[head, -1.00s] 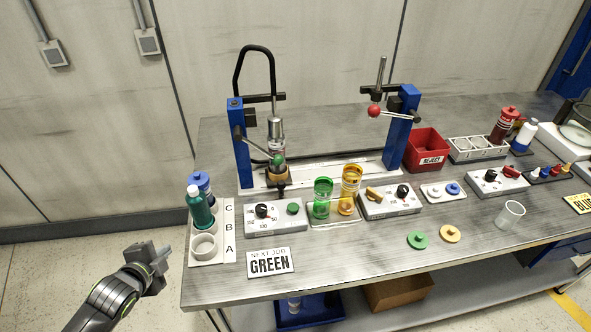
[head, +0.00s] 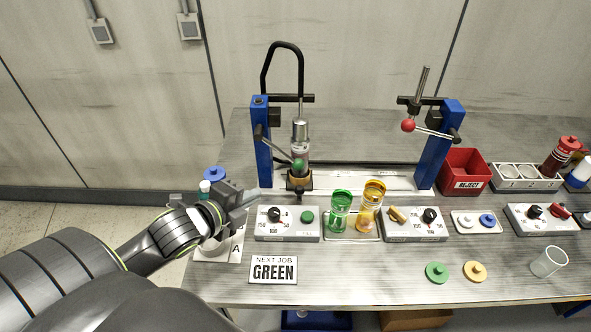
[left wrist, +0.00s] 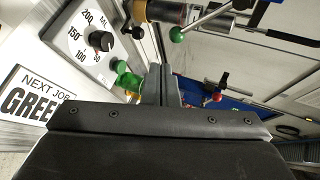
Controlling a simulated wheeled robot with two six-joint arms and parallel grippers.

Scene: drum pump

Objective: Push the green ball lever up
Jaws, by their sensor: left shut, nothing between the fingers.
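The green ball lever (head: 298,164) sits on the left blue pump stand (head: 262,140). Its rod slopes from the stand down to the green ball, in front of the pump's metal cylinder. My left gripper (head: 254,194) is shut and empty, to the left of and a little below the green ball, apart from it. In the left wrist view the green ball (left wrist: 177,35) shows at the top, beyond the shut fingers (left wrist: 160,84). My right gripper is not in view.
A dial box (head: 287,236) with a green button stands below the pump. Green (head: 340,212) and amber (head: 371,205) cups stand to its right. A "NEXT JOB GREEN" sign (head: 273,269) lies in front. My left arm partly covers the rack (head: 234,252) and bottles.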

